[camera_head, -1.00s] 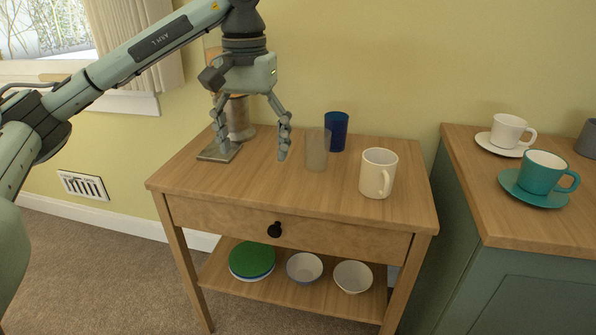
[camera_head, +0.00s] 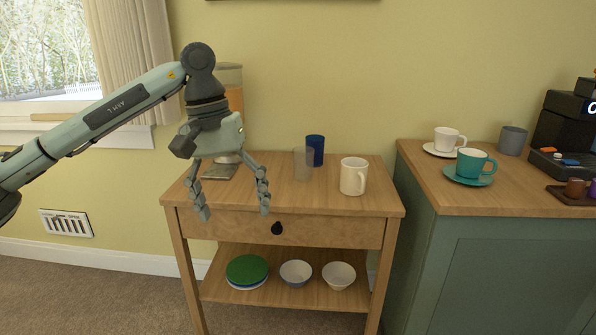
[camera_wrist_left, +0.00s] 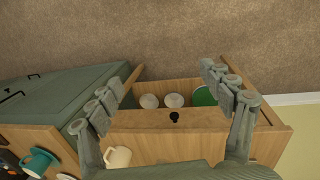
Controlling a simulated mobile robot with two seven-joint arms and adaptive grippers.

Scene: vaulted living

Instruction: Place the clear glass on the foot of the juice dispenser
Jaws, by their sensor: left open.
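The clear glass (camera_head: 303,164) stands upright on the wooden side table (camera_head: 330,202), in front of and left of a blue cup (camera_head: 316,149). The juice dispenser (camera_head: 230,78) stands at the table's back left, largely hidden behind my left gripper. Its flat grey foot (camera_head: 221,171) shows bare in part. My left gripper (camera_head: 234,210) is open and empty, fingers pointing down near the table's front left edge, apart from the glass. The left wrist view shows its spread fingers (camera_wrist_left: 162,76) over the drawer front; the glass is not visible there. My right gripper is out of view.
A cream mug (camera_head: 353,177) stands right of the glass. The lower shelf holds bowls (camera_head: 339,275) and green plates (camera_head: 247,269). A green cabinet (camera_head: 500,262) on the right carries cups on saucers. The tabletop's front middle is clear.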

